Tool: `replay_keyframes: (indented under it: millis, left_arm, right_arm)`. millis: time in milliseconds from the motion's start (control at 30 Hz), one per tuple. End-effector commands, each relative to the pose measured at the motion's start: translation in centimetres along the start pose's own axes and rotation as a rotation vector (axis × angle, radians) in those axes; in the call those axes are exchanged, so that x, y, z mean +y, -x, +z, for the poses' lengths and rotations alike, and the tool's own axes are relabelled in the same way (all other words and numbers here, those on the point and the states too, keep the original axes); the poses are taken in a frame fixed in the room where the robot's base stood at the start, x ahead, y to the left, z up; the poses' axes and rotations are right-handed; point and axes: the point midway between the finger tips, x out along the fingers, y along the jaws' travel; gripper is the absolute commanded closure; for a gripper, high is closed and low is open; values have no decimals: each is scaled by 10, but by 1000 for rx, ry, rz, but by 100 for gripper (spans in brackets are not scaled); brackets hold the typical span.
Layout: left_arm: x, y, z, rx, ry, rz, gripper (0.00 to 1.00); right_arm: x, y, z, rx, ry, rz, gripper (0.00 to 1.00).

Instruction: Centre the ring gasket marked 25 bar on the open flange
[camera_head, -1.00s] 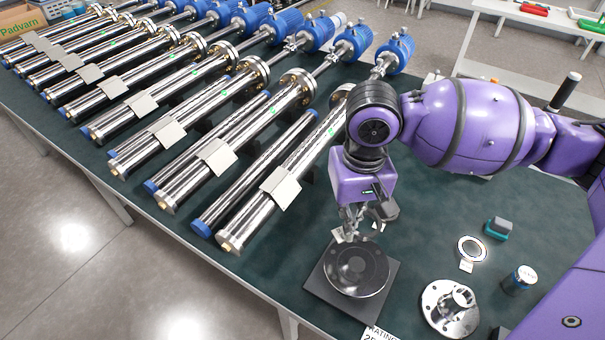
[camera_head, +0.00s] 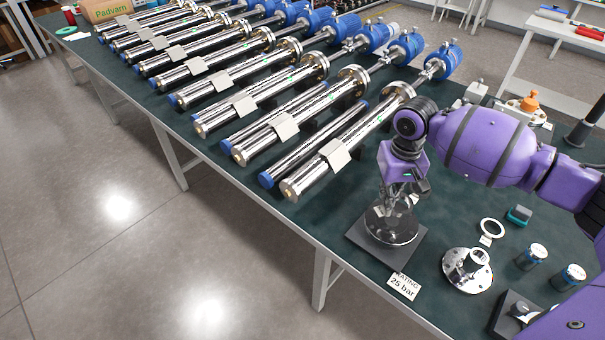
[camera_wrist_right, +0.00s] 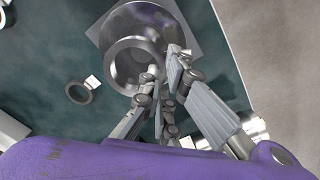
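The open flange (camera_head: 405,236) is a shiny round disc on a dark square plate (camera_head: 367,243) near the table's front edge. In the wrist view the flange (camera_wrist_right: 125,18) lies below my fingers. My right gripper (camera_head: 396,198) is low over it. In the wrist view the right gripper (camera_wrist_right: 166,70) has its fingertips close together at the rim of a grey ring gasket (camera_wrist_right: 113,62). The ring looks off-centre toward the camera; its height above the flange is unclear. A white tag shows at the fingertips, its print unreadable. My left gripper is out of view.
A white card (camera_head: 404,286) reads "RATING 25 bar". Steel tubes (camera_head: 336,155) with blue heads fill the table's left.

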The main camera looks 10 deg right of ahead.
Motion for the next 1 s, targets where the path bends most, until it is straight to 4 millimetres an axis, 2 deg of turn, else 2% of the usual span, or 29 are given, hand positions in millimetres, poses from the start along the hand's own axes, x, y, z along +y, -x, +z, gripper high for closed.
replay_keyframes:
  millis: [367, 600, 1000]
  left_arm:
    - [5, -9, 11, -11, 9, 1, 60]
    - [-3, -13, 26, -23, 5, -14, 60]
    - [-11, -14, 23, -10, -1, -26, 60]
  right_arm:
    - [0, -25, 2, -8, 12, 3, 100]
    - [0, -45, 2, -6, 13, 2, 100]
    - [-1, -46, 0, 3, 12, 1, 100]
